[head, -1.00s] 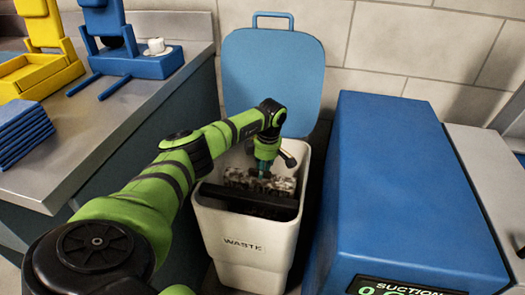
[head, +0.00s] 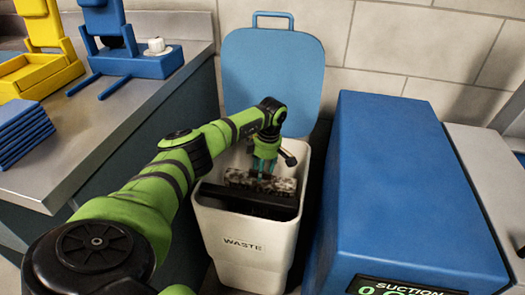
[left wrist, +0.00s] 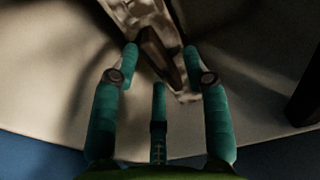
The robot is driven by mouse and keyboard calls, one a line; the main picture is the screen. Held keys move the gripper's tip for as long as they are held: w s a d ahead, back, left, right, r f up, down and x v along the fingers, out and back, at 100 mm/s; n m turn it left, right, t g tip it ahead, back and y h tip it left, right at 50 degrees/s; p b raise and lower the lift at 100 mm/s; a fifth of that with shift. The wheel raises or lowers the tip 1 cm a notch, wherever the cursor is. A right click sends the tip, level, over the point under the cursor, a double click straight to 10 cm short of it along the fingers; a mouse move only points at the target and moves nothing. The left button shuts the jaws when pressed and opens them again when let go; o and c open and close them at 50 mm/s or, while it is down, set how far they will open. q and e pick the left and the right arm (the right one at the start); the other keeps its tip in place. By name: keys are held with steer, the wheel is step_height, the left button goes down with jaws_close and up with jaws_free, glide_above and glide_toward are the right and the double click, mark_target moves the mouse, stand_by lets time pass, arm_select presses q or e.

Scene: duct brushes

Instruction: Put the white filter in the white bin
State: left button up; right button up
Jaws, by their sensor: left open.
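The white bin (head: 245,245), marked WASTE, stands on the floor between the counter and a blue machine, its blue lid (head: 272,70) up. A whitish filter (head: 240,177) with dark grime is in the bin's mouth. My left gripper (head: 265,170) is over the bin with its fingers spread, close above the filter. In the left wrist view the gripper (left wrist: 161,52) is open, and the mottled filter (left wrist: 184,97) lies just beyond the fingertips. I cannot tell whether they touch. My right gripper is not in view.
A black bar (head: 250,200) lies across the bin near its front rim. The blue suction machine (head: 400,190) stands close on the right. The steel counter (head: 95,130) on the left holds blue and yellow stands.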

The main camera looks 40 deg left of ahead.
arm_select(q)
step_height(320, 180, up, 17)
steer(key=d+p, duration=0.1)
steer(key=p, duration=0.4)
steer(key=shift+w+f, duration=0.15)
steer(key=shift+w, duration=0.2)
steer(key=shift+f, duration=0.1)
